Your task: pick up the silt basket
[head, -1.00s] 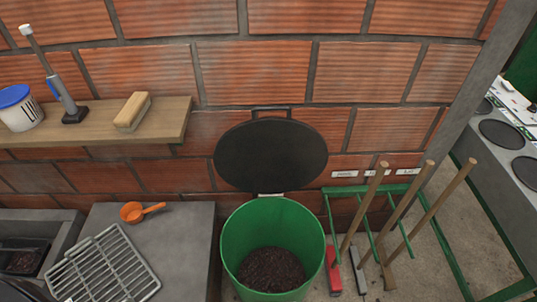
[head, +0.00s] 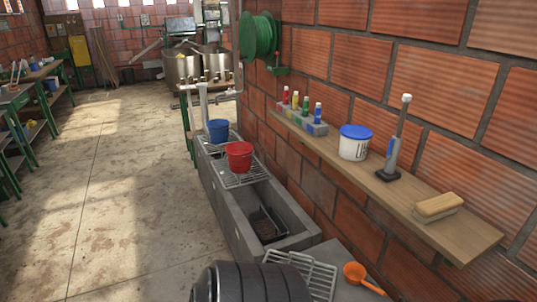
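A dark basket (head: 268,224), which looks like the silt basket, sits down inside the near open compartment of the grey concrete trough (head: 237,234). Its rim is below the trough's walls, and its contents cannot be made out from here. Neither of my grippers shows in the head view.
A red bucket (head: 239,156) stands on a wire grate beyond the basket, with a blue bucket (head: 218,130) behind it. A loose grey rack (head: 310,272) and orange scoop (head: 362,276) lie nearer. A wooden shelf (head: 400,190) overhangs at right. Floor at left is clear.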

